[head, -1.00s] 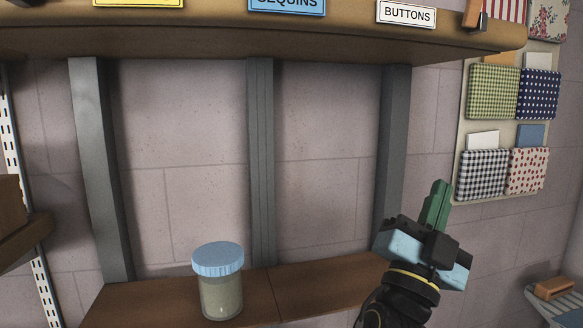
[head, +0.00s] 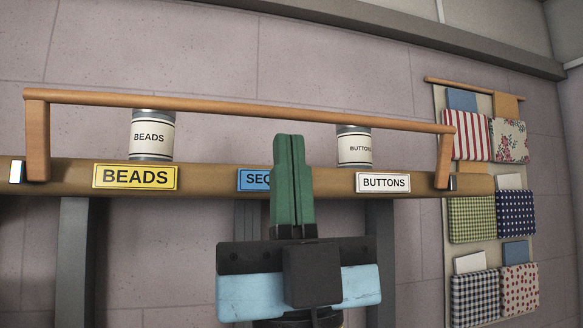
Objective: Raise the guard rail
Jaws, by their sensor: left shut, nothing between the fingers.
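The guard rail (head: 200,105) is a long wooden bar on two end arms, the left arm (head: 37,140) and the right arm (head: 445,158). It stands upright above the front edge of the shelf (head: 215,170), its bar passing in front of the jars. My left gripper (head: 290,140), with green fingers, is shut and empty. Its fingers point up in front of the shelf, their tips a little below the bar in the picture and apart from it. It covers part of the blue sequins label (head: 253,180). My right gripper is out of view.
A beads jar (head: 151,140) and a buttons jar (head: 354,148) stand on the shelf behind the rail. The shelf front carries a yellow beads label (head: 136,177) and a white buttons label (head: 383,183). A fabric pocket hanging (head: 438,110) is on the wall at right.

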